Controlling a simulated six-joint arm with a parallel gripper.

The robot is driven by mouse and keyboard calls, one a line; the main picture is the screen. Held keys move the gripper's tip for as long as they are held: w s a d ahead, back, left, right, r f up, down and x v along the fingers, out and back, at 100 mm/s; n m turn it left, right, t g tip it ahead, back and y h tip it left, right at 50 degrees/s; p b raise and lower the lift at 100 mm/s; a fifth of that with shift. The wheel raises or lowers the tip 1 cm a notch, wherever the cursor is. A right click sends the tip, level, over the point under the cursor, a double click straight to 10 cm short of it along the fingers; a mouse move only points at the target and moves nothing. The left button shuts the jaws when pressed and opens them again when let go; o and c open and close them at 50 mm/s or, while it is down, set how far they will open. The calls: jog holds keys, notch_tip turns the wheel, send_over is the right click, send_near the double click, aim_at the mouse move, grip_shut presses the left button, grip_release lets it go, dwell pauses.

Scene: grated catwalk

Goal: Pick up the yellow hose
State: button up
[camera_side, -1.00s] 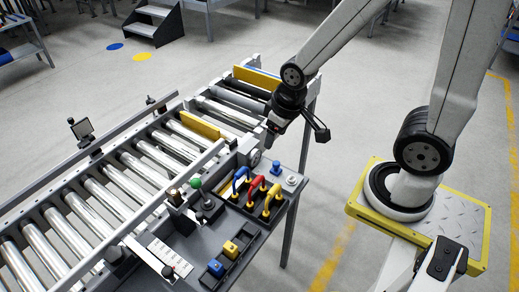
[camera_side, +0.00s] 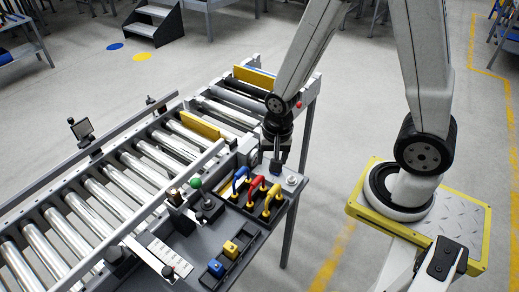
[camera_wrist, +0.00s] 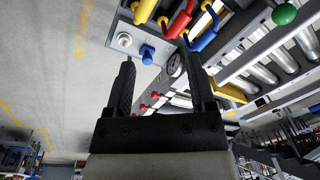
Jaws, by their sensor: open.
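The yellow hose (camera_side: 271,199) is a short curved piece at the right end of a row of three on the grey workbench panel, right of the red hose (camera_side: 255,187) and the blue hose (camera_side: 240,177). In the wrist view the yellow hose (camera_wrist: 145,11) is at the top edge, partly cut off. My gripper (camera_side: 277,160) is over the back end of the panel, behind the hoses and apart from them. In the wrist view its two fingers (camera_wrist: 160,80) are spread with nothing between them.
A blue knob (camera_wrist: 147,52) and a white round fitting (camera_wrist: 124,40) lie near my fingertips. A green ball knob (camera_side: 196,183) stands left of the hoses. Blue and yellow blocks (camera_side: 216,267) sit in front. The roller conveyor (camera_side: 110,170) runs along the left.

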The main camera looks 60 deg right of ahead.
aim_at(274, 189)
jog(key=f+m, duration=0.2)
jog(key=m, duration=0.1)
jog(key=f+m+g, duration=0.1)
jog(key=f+m, duration=0.1)
jog(key=shift+s+a+f, duration=0.1)
jog(key=shift+s+a, duration=0.1)
jog(key=shift+s, duration=0.15)
jog(key=shift+s+f+m, duration=0.2)
jog(key=shift+f+m, duration=0.65)
jog(key=shift+m, duration=0.45)
jog(key=shift+f, duration=0.1)
jog(key=shift+f, duration=1.2)
jog(key=shift+d+f, duration=0.1)
jog(key=shift+f, duration=2.5)
grip_shut()
